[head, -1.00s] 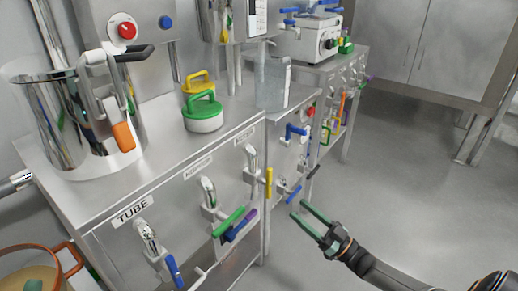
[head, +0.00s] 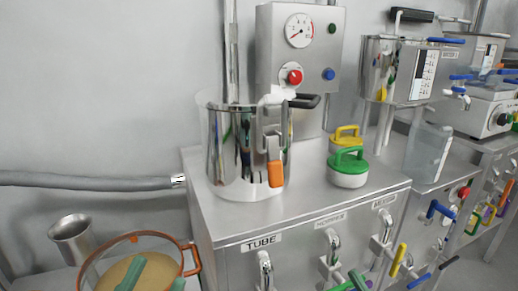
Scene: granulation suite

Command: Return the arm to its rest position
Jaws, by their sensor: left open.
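My left gripper (head: 157,271) shows at the bottom left of the head view. Only its two green fingers show, spread apart with nothing seen between them. They overlap a glass-lidded pan (head: 88,277) with an orange rim and tan contents; I cannot tell whether they touch it. The rest of the left arm is cut off by the lower edge. My right gripper and arm are out of the picture.
A steel bench (head: 222,228) carries a steel vessel (head: 222,160) with an orange-tipped clamp, and green (head: 348,178) and yellow-handled (head: 345,143) lidded pots. A grey hose (head: 85,180) runs along the wall. A steel cup (head: 72,240) stands behind the pan. Valve handles jut from the bench front.

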